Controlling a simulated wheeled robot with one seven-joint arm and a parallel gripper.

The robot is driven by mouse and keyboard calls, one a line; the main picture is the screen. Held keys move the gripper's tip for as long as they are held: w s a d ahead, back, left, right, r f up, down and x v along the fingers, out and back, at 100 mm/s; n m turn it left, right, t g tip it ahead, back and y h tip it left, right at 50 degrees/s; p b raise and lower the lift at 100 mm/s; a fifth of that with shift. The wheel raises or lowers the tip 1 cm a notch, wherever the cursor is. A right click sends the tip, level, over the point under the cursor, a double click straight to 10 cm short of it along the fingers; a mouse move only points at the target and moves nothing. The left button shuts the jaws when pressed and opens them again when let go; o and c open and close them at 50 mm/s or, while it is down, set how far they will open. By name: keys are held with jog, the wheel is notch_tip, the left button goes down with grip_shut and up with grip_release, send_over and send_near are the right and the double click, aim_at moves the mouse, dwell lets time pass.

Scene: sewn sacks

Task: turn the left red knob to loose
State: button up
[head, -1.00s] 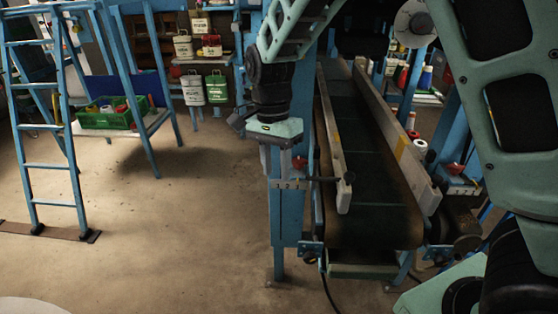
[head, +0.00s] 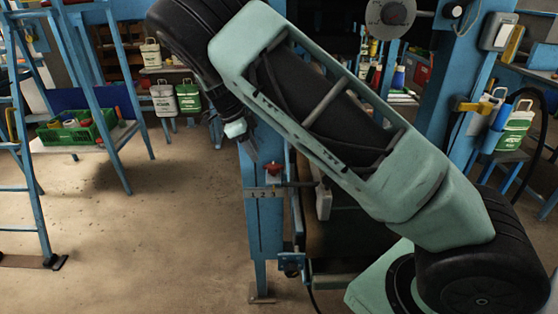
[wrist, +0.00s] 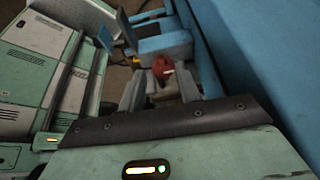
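The red knob (wrist: 162,66) shows between and beyond the fingertips; I see no contact. Which mark the knob points to is too small to read.
The conveyor belt (head: 335,238) right of the post is mostly hidden behind my arm. A blue upright (wrist: 235,65) runs close along the right of the gripper in the wrist view. Open floor (head: 150,230) lies to the left.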

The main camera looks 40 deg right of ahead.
send_over(282, 165)
jog(key=w+a, duration=0.1)
jog(key=a, duration=0.1)
jog(key=shift+w+p, duration=0.1)
jog(key=shift+p, duration=0.25)
jog(key=x, duration=0.3)
jog(key=shift+f, duration=0.35)
jog(key=shift+d+f, duration=0.25)
jog(key=shift+f, duration=0.35)
grip_shut()
